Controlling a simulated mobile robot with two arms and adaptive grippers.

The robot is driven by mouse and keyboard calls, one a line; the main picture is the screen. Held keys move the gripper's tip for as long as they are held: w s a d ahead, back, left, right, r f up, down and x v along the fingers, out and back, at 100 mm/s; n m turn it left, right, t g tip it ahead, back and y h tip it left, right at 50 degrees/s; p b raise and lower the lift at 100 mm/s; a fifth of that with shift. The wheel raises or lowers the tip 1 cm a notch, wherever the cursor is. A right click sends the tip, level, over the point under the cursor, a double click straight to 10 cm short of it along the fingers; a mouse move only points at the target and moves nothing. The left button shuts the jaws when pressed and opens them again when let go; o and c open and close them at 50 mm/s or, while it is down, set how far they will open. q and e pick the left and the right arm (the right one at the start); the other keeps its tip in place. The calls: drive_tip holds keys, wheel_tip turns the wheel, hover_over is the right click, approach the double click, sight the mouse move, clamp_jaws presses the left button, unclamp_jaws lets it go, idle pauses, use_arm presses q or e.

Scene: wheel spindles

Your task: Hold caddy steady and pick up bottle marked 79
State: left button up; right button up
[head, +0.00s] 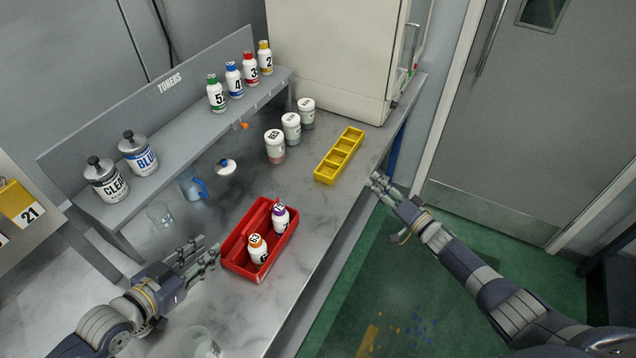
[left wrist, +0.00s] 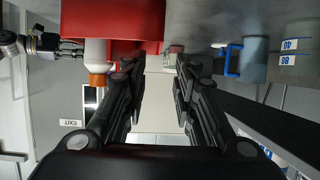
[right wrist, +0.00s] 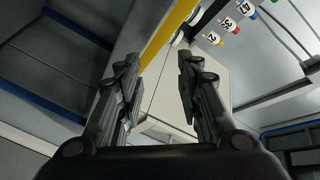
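The red caddy (head: 281,252) stands on the metal bench and holds two white bottles. The purple-capped bottle (head: 280,218) shows a 7, the rest of its mark unclear. The orange-capped bottle (head: 257,250) has a mark beginning with 6, also hard to read. My left gripper (head: 214,251) is open beside the caddy's left side, not closed on it. In the left wrist view the caddy (left wrist: 112,18) shows at the top, left of and between the open fingers. My right gripper (head: 380,186) is open and empty, past the bench's right edge near the yellow rack.
A yellow rack (head: 339,156) with empty compartments lies near the bench edge. White-lidded jars (head: 275,147), a blue-handled cup (head: 194,189) and a glass beaker (head: 160,215) stand behind the caddy. Toner bottles (head: 234,80) line the shelf. Bench between caddy and rack is clear.

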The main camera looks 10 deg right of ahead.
sight(236, 228)
drive_tip(key=a+r+n+g+y, duration=0.8)
drive_tip(key=a+r+n+y, duration=0.1)
drive_tip(key=a+r+n, duration=0.5)
use_arm(q)
drive_tip(key=shift+w, duration=0.1)
use_arm(e)
drive_tip(key=s+a+n+g+h, duration=0.5)
drive_tip(key=n+g, duration=0.4)
drive_tip(key=n, duration=0.2)
drive_tip(key=shift+s+a+f+h, duration=0.15)
drive_tip(key=shift+s+f+h, duration=0.25)
drive_tip(key=shift+s, duration=0.8)
use_arm(q)
drive_tip(key=x, duration=1.2)
use_arm(e)
drive_tip(key=shift+r, duration=0.1)
use_arm(q)
clamp_jaws()
